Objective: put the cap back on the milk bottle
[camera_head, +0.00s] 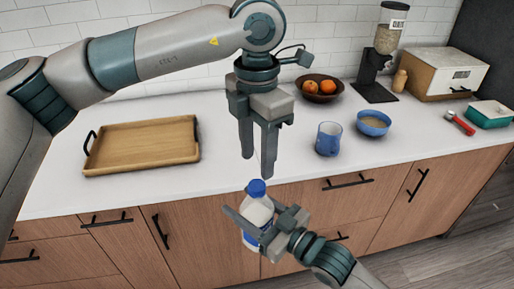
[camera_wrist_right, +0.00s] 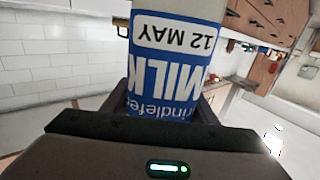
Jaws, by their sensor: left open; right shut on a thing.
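The milk bottle (camera_head: 257,212) is white with a blue label and is held roughly upright in front of the counter's front edge. My right gripper (camera_head: 254,226) is shut around its body. The bottle's blue label with "MILK" and "12 MAY" fills the middle of the right wrist view (camera_wrist_right: 172,65), upside down there. The blue cap (camera_head: 257,187) shows at the top of the bottle; I cannot tell whether it is screwed down. My left gripper (camera_head: 256,164) is open and empty, pointing down just above the cap, with its fingertips apart from it.
On the white counter (camera_head: 225,180) stand a wooden tray (camera_head: 145,145) at left, a blue cup (camera_head: 329,139), a blue bowl (camera_head: 373,124), and a dark fruit bowl (camera_head: 320,95). A dispenser (camera_head: 385,45), a bread box (camera_head: 440,73) and a teal-white container (camera_head: 490,114) are at right.

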